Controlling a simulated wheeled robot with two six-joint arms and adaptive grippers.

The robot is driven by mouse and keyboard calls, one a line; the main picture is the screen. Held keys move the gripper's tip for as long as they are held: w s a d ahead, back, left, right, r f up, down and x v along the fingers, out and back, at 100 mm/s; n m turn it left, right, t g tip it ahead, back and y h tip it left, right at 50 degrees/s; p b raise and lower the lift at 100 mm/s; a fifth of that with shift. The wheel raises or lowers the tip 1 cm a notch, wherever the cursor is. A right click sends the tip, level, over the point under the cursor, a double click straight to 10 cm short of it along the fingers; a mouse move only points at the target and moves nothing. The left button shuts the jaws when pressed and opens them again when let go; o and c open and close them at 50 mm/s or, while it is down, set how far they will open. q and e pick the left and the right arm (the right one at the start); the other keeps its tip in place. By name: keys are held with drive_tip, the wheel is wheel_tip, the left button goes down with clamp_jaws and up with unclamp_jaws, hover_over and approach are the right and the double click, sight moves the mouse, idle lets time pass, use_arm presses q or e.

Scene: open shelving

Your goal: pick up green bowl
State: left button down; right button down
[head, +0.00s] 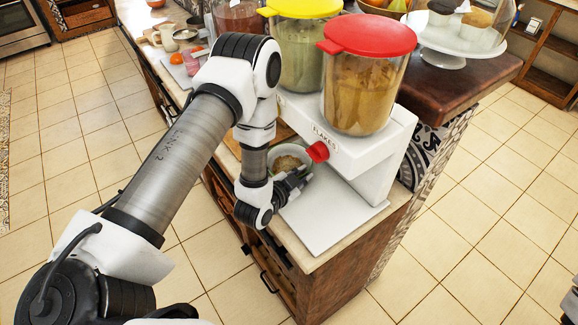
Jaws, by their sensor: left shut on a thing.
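A small pale, grey-green bowl (301,154) with something light brown inside shows below the cereal dispenser, near its red knob. My left gripper (300,174) comes down at the counter's front edge and is shut on the bowl's near rim. My left wrist and the gripper cover part of the bowl, so whether it touches the counter cannot be told. My right gripper is not in view.
The white dispenser (372,150), with red-lidded (368,34) and yellow-lidded (300,7) containers, stands close behind and right of the bowl. Its flat white base (332,212) is clear. A glass-domed cake stand (445,58) is behind. Chopped food (177,58) lies farther left on the counter.

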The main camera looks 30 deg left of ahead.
use_arm(q)
drive_tip(key=shift+r, duration=0.1)
drive_tip(key=shift+r+b, duration=0.35)
drive_tip(key=shift+r, duration=0.2)
wheel_tip(320, 180, up, 2)
drive_tip(key=shift+s+r+b, duration=0.1)
drive_tip(key=shift+b, duration=0.35)
drive_tip(key=s, duration=0.2)
drive_tip(key=s+a+b, duration=0.1)
drive_tip(key=s, duration=0.2)
drive_tip(key=s+b, duration=0.1)
drive_tip(key=s, duration=0.2)
drive_tip(key=shift+a+r, duration=0.15)
drive_tip(key=shift+a, duration=0.2)
drive_tip(key=a+f+p+v, duration=0.1)
drive_tip(key=p+v, duration=0.6)
drive_tip(key=shift+s, duration=0.55)
